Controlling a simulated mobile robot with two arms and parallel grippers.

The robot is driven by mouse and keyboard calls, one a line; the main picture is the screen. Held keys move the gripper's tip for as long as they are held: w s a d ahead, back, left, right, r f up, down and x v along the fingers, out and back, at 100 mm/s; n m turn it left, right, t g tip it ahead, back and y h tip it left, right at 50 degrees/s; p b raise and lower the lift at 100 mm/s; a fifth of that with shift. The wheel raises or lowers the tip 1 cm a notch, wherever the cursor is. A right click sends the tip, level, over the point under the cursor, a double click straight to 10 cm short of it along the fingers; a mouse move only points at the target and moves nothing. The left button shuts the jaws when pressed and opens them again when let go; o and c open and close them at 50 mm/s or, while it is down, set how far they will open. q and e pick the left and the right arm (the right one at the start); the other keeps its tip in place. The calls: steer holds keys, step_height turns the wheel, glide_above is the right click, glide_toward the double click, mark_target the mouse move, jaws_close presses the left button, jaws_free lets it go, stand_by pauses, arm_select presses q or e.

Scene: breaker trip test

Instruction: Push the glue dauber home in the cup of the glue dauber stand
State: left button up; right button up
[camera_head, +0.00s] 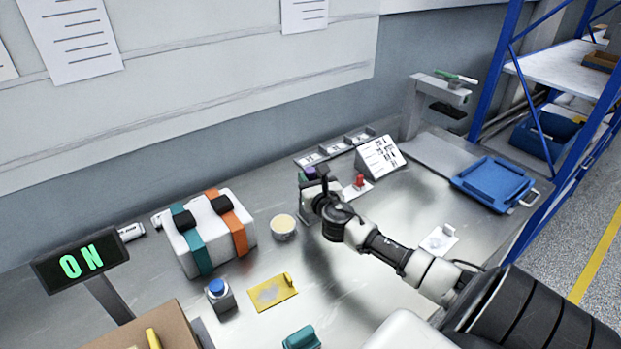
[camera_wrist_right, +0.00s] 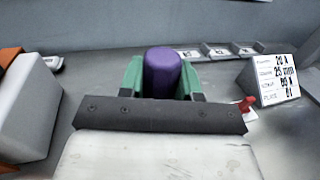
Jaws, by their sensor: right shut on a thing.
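My right gripper (camera_head: 309,177) is at the back middle of the bench in the head view. In the right wrist view its green fingers (camera_wrist_right: 161,82) are shut on either side of a purple, rounded thing (camera_wrist_right: 162,72), which I take to be the glue dauber. The purple top also shows in the head view (camera_head: 309,172). The dauber's lower end is hidden by my gripper. I cannot make out the stand's cup, nor tell whether the dauber sits in it. My left gripper is not in view.
A round tub (camera_head: 283,228) and a white box with teal and orange straps (camera_head: 220,233) stand left of my gripper. A red-topped piece (camera_head: 360,181) and a sign (camera_head: 380,157) stand right of it. A blue tray (camera_head: 492,182) lies at the right.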

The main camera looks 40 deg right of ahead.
steer(key=shift+f+b, duration=1.45)
steer(key=shift+f, duration=0.4)
steer(key=o, duration=1)
steer(key=v, duration=1.1)
steer(key=shift+d, duration=0.1)
